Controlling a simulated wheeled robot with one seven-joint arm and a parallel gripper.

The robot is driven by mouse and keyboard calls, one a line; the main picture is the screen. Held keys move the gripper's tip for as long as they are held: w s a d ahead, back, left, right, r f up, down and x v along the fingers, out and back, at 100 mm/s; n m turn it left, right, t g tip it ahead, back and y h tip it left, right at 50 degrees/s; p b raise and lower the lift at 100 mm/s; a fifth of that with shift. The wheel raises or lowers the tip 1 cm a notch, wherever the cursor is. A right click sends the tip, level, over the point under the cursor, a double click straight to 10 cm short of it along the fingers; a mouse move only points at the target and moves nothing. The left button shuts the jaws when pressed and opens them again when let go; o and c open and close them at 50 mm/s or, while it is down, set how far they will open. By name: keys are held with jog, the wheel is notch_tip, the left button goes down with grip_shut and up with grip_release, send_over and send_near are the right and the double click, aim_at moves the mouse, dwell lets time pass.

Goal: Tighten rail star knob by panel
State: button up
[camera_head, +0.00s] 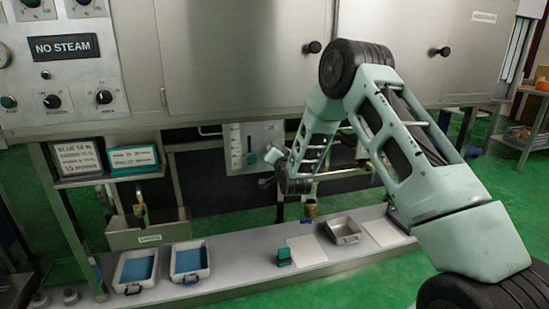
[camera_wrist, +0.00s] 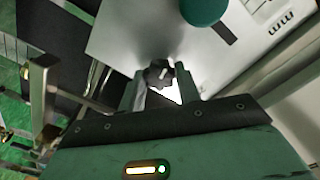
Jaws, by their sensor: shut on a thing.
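A black star knob (camera_wrist: 159,73) sits in front of a light metal panel (camera_wrist: 120,35) in the wrist view. My gripper (camera_wrist: 160,86) has one finger on each side of the knob and is shut on it. The fingers and my wrist hide part of the knob. The knob is too small and too dark there to tell apart from my gripper.
A teal round knob (camera_wrist: 203,10) stands on the panel close above my gripper. A metal rail (camera_head: 342,173) runs to the right behind my arm. Below is a bench (camera_head: 245,275) with white trays (camera_head: 134,268), a metal pan (camera_head: 343,230) and a small teal block (camera_head: 285,258).

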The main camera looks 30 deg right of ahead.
jog(key=m+b, duration=0.2)
jog(key=m, duration=0.7)
jog(key=m+b, duration=0.3)
jog(key=m, duration=0.7)
jog(key=shift+f+m, duration=0.2)
jog(key=shift+m, duration=0.1)
dwell(0.4)
jog(key=o, duration=1)
jog(key=shift+s, duration=0.1)
jog(key=p+v, duration=0.2)
jog(key=v, duration=1.5)
jog(key=shift+s+r, duration=0.15)
jog(key=shift+s, duration=0.05)
